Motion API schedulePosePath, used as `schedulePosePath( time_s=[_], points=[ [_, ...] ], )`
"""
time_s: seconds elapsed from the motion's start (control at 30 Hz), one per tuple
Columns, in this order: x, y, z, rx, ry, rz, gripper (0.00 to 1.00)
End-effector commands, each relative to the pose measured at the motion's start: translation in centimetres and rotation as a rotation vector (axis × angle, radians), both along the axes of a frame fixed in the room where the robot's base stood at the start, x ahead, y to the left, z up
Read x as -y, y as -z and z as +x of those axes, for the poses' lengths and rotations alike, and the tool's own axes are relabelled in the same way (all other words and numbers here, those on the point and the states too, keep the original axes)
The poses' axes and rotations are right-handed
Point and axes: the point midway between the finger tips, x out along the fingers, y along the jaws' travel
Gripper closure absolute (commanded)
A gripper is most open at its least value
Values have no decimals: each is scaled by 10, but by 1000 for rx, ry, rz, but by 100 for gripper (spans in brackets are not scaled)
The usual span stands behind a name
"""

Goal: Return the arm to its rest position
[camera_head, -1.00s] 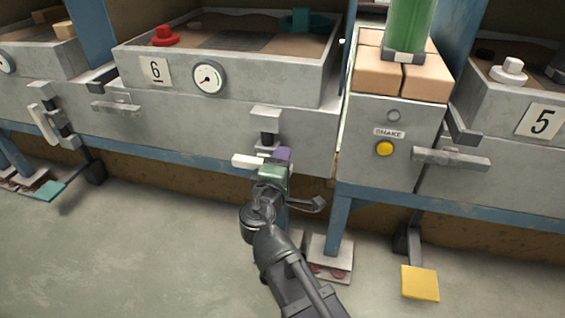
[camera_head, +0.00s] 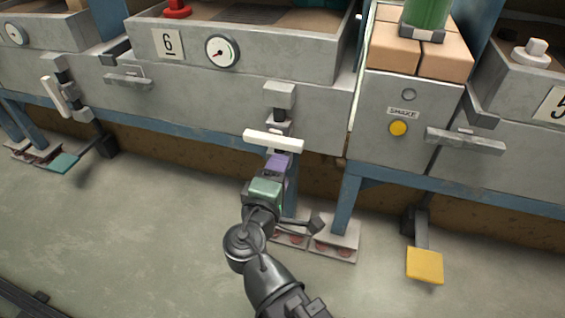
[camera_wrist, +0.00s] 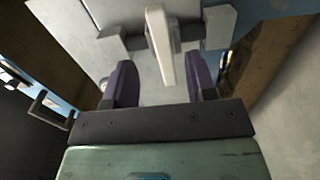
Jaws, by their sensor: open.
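My gripper (camera_head: 278,162) is in front of the grey unit marked 6 (camera_head: 240,85), just below a white handle bar (camera_head: 273,141) on a grey bracket. In the wrist view, the two purple fingers of my gripper (camera_wrist: 160,85) stand wide apart and hold nothing. The white handle (camera_wrist: 161,42) shows beyond and between the fingertips there. I cannot tell from the wrist view how far off it is. My arm reaches up from the bottom of the head view, with a green block behind the fingers.
A control box with a yellow button (camera_head: 398,128) stands right of unit 6. A yellow pedal (camera_head: 425,265) and a teal pedal (camera_head: 63,163) stick out low in front. A blue beam (camera_head: 200,137) runs under the units. The floor (camera_head: 120,235) at left is clear.

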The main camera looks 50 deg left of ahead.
Motion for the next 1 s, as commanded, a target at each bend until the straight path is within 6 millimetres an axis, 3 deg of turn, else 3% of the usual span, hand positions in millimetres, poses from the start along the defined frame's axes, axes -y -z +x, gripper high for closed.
schedulePosePath(
  time_s=[0.33, 0.53, 0.67, 0.8, 0.87, 1.0],
  points=[
    [3, 1, 2, -7, 21, 0, 49],
    [32, 43, 11, -302, 189, 12, 49],
    [88, 62, 56, -609, 449, 25, 49],
    [159, 70, 99, -913, 731, 75, 49],
    [191, 67, 115, -1041, 848, 114, 49],
    [275, 46, 147, -1344, 1112, 265, 49]
  ],
)
